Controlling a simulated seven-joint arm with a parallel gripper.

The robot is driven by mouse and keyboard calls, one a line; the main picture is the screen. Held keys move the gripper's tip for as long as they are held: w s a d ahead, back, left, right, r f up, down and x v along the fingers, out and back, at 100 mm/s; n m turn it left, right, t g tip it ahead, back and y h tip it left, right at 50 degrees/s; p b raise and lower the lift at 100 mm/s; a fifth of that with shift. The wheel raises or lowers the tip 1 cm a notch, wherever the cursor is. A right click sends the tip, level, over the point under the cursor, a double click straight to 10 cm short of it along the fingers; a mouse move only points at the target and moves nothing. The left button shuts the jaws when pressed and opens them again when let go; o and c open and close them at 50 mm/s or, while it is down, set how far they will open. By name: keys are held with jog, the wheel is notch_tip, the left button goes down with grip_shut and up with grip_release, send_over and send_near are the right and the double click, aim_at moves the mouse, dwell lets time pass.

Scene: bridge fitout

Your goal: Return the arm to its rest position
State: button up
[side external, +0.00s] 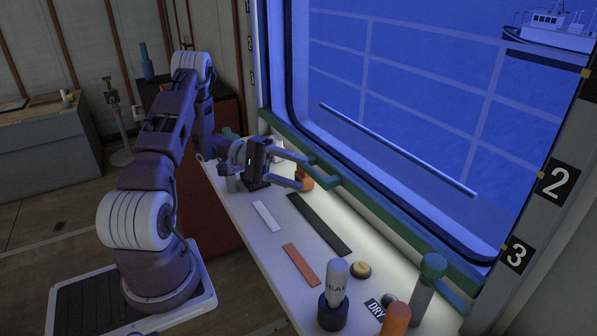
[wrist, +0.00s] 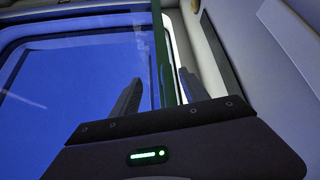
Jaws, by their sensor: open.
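My gripper (side external: 296,168) is open and empty in the side view, over the far part of the white bench (side external: 238,208). Its two fingers point right toward the window and stand well apart. In the wrist view, the two dark fingers of my gripper (wrist: 160,92) also stand apart with nothing between them. They point toward the window frame (wrist: 164,62). An orange object (side external: 305,182) shows beside the lower finger in the side view, partly hidden. I cannot tell whether they touch.
On the bench lie a white strip (side external: 266,216), a long black strip (side external: 319,224) and an orange strip (side external: 300,264). A sealant tube (side external: 337,284) stands in a dark holder at the near end. A green rail (side external: 400,228) runs along the window (side external: 420,110).

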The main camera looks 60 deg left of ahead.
aim_at(307, 171)
jog(key=s+a+t+y, duration=0.1)
jog(key=s+a, duration=0.2)
jog(key=a, duration=0.3)
jog(key=shift+a+n, duration=0.25)
jog(key=shift+n, duration=0.15)
jog(key=shift+y, duration=0.3)
jog(key=shift+n+t+y, duration=0.3)
jog(key=shift+t+y, duration=0.1)
jog(key=x, duration=1)
jog(key=shift+w+a+f, duration=0.15)
jog(key=shift+w, duration=0.15)
jog(key=shift+d, duration=0.3)
jog(key=s+d+r+m+g+y, duration=0.2)
jog(key=s+d+r+m+g, duration=0.2)
jog(key=s+d+r+g, duration=0.4)
jog(key=s+d+r+m+g+y, duration=0.1)
jog(key=s+d+r+m+g, duration=0.3)
jog(key=d, duration=0.7)
jog(key=s+r+m+t+y, duration=0.2)
jog(key=s+r+t+y, duration=0.3)
jog(key=s+y, duration=0.3)
jog(key=s+t, duration=0.1)
jog(key=s, duration=0.3)
jog(key=shift+d+r+y, duration=0.25)
jog(key=shift+r+y, duration=0.05)
jog(key=shift+r, duration=0.05)
